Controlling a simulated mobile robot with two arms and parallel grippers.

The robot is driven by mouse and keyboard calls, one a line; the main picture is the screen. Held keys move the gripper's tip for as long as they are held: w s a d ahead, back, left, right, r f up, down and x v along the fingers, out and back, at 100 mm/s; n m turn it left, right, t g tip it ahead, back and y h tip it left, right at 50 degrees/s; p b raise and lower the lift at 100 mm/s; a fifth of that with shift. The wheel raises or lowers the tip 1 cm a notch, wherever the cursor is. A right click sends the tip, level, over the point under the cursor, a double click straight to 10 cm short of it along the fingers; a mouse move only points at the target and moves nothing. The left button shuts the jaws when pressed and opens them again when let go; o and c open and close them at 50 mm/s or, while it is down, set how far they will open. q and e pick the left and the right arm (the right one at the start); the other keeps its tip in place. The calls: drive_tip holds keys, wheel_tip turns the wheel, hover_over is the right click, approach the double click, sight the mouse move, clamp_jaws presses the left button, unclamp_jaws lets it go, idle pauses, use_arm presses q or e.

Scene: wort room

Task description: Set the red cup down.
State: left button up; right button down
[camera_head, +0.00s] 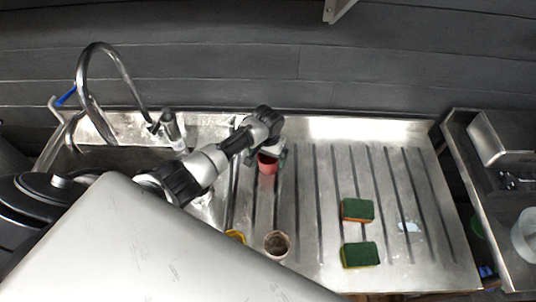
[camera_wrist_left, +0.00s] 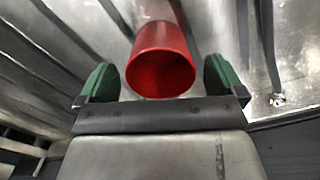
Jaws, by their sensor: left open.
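The red cup (camera_head: 267,164) is at the left part of the ribbed steel drainboard (camera_head: 314,225), right below my left gripper (camera_head: 271,152). In the left wrist view the red cup (camera_wrist_left: 161,62) lies between the two green finger pads of my left gripper (camera_wrist_left: 162,82). Its open mouth faces the camera. A gap shows on both sides, so the gripper is open around the cup and not clamped on it. The cup's base is hard to see, so I cannot tell for certain that it rests on the steel. My right gripper is not in view.
Two green-topped sponges (camera_head: 357,210) (camera_head: 360,254) lie to the right on the drainboard. A brownish cup (camera_head: 277,244) and a partly hidden yellow item (camera_head: 235,237) are near the front. A curved faucet (camera_head: 110,60) rises at the left. A steel side counter (camera_head: 490,190) stands right.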

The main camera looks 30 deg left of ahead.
use_arm(q)
wheel_tip(320, 180, up, 9)
drive_tip(key=p, duration=0.3)
drive_tip(key=shift+r, duration=0.1)
idle(0.4)
